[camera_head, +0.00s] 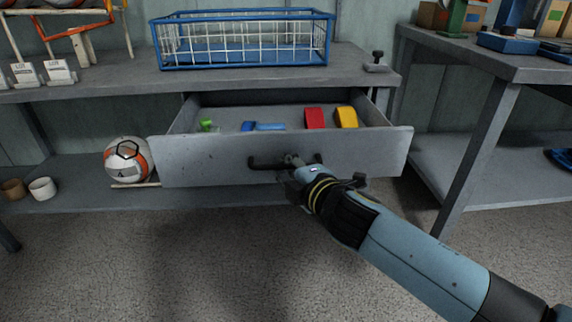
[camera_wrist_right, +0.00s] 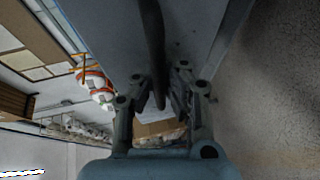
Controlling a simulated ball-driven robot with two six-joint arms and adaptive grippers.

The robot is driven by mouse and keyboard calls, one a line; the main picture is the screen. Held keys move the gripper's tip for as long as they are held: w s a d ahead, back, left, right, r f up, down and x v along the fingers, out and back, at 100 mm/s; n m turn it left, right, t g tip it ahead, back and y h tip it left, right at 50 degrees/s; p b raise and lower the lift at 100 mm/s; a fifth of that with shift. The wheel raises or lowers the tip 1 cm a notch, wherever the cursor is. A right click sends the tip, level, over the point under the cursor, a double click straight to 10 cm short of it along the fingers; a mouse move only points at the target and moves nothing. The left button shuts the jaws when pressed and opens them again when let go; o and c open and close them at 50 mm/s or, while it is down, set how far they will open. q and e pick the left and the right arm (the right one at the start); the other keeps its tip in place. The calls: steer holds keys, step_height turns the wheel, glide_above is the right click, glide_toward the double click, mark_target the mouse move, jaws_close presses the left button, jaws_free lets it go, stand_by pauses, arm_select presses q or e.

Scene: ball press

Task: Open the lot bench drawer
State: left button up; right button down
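The lot bench drawer (camera_head: 220,160) is grey and pulled well out from under the bench top (camera_head: 120,80). Its open inside shows from above. A dark bar handle (camera_head: 262,164) runs across the middle of its front. My right gripper (camera_head: 296,162) is at the handle's right half. In the right wrist view, the dark handle bar (camera_wrist_right: 152,40) passes between the two fingers (camera_wrist_right: 160,92), which look closed around it. My left gripper is in neither view.
The drawer holds red (camera_head: 315,118) and yellow (camera_head: 346,117) items plus small blue and green ones. A blue wire basket (camera_head: 245,62) stands on the bench. A ball (camera_head: 128,160) and cups sit on the lower shelf. Another bench (camera_head: 480,60) stands right.

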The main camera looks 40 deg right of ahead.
steer(key=c, duration=1.6)
jaws_free()
steer(key=shift+r, duration=0.1)
steer(key=shift+c, duration=0.2)
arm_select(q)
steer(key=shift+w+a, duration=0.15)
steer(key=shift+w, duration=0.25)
arm_select(e)
steer(key=shift+s, duration=0.1)
steer(key=v, duration=1.1)
steer(key=shift+s, duration=0.4)
steer(key=shift+w+r, duration=0.1)
